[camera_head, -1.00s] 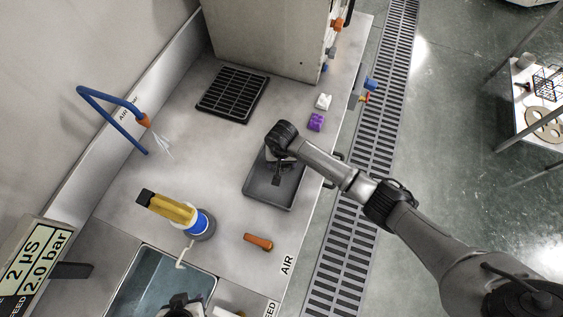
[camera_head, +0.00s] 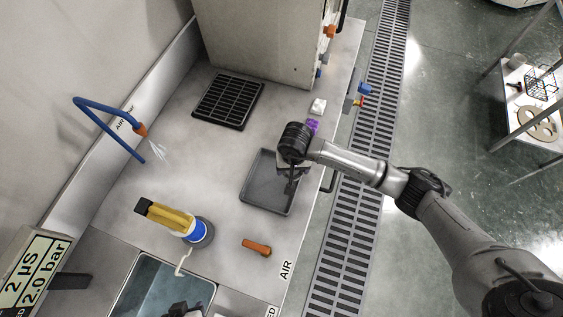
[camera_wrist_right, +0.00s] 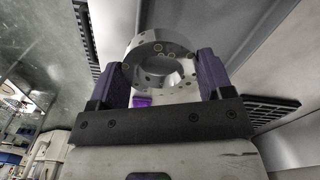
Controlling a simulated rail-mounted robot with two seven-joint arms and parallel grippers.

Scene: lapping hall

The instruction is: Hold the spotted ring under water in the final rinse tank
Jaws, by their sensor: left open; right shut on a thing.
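The spotted ring (camera_wrist_right: 147,50) is a grey metal ring with round spots, seen in the right wrist view. My right gripper (camera_wrist_right: 160,78) is shut on it, with a purple finger on each side. In the head view my right gripper (camera_head: 290,183) is above the right edge of a grey tray (camera_head: 262,192); the ring cannot be made out there. A tank (camera_head: 150,284) of bluish water is at the bottom left, its near part cut off. My left gripper (camera_head: 182,310) is open at the bottom edge by the tank, mostly out of frame.
A yellow and blue tool (camera_head: 172,217) stands behind the tank, an orange-brown piece (camera_head: 257,247) right of it. A black grate (camera_head: 229,98), a white lump (camera_head: 318,106) and a purple block (camera_head: 313,125) lie farther back.

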